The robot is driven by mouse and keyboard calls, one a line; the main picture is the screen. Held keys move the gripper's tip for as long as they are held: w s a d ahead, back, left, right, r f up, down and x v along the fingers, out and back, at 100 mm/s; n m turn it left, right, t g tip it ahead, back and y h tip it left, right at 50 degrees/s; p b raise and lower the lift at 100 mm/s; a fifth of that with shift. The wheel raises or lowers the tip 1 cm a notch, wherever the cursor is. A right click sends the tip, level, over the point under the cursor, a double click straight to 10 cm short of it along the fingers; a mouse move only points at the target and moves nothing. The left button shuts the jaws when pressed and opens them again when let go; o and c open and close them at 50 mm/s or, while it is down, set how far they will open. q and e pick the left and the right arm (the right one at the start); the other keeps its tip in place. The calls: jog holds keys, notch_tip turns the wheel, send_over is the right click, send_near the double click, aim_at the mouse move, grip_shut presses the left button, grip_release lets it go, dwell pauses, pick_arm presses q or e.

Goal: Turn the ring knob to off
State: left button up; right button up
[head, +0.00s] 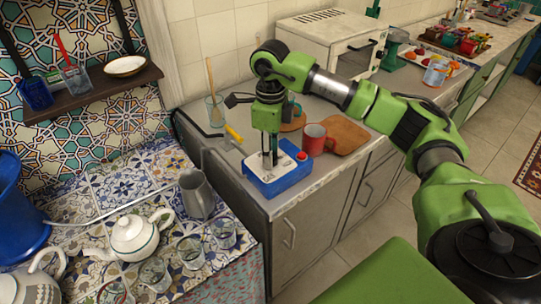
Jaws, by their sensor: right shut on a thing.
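A blue box with a white top (265,182) stands on the grey counter near its front corner. A small red round part (301,156) shows at its right side. My right gripper (270,162) points straight down onto the white top, with its fingers close together. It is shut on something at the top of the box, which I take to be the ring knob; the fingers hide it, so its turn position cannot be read. Small dark markings show on the white top beside the fingers. My left gripper is not in view.
A red mug (313,138) and a wooden board (346,135) stand close to the right of the box. A grey metal pitcher (195,194), a white teapot (134,237) and several glasses stand on the tiled surface at left. A white toaster oven (322,45) is behind.

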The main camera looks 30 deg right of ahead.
jog(key=shift+n, duration=0.9)
jog(key=shift+b, duration=0.3)
jog(key=o, duration=1.1)
notch_tip(320, 180, up, 12)
